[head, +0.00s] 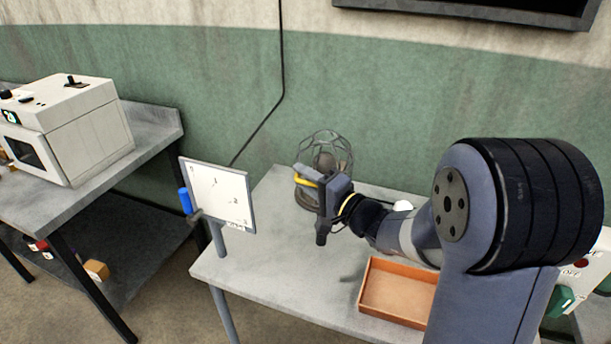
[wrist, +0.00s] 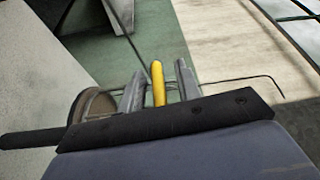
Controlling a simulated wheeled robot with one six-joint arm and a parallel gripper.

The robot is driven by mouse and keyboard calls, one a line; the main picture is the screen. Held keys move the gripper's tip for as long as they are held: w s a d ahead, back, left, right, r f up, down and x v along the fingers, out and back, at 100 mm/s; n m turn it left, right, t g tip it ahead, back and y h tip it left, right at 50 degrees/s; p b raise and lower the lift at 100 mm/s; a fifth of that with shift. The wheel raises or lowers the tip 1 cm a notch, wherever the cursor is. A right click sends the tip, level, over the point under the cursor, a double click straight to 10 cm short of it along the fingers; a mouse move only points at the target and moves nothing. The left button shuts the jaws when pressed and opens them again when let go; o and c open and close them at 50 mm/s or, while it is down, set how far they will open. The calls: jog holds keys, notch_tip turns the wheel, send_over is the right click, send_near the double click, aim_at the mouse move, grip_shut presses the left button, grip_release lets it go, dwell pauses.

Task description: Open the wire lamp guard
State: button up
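The wire lamp guard (head: 327,136) is a dark, rounded wire cage on the grey table against the green wall. A brownish rounded lamp shows inside it, and my gripper hides its lower front. My gripper (head: 311,180) is at the front of the guard. A yellow handle (head: 305,179) shows at its fingers. In the wrist view the yellow handle (wrist: 158,82) stands between the two grey fingers of my gripper (wrist: 160,85), with narrow gaps beside it. I cannot tell whether the guard is latched.
An orange tray (head: 397,292) lies on the table (head: 265,285) in front of my arm. A white board (head: 219,194) with a blue marker stands at the table's left edge. A white oven-like machine (head: 75,130) is on the left bench. The table's front left is clear.

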grip_shut()
dwell(0.4)
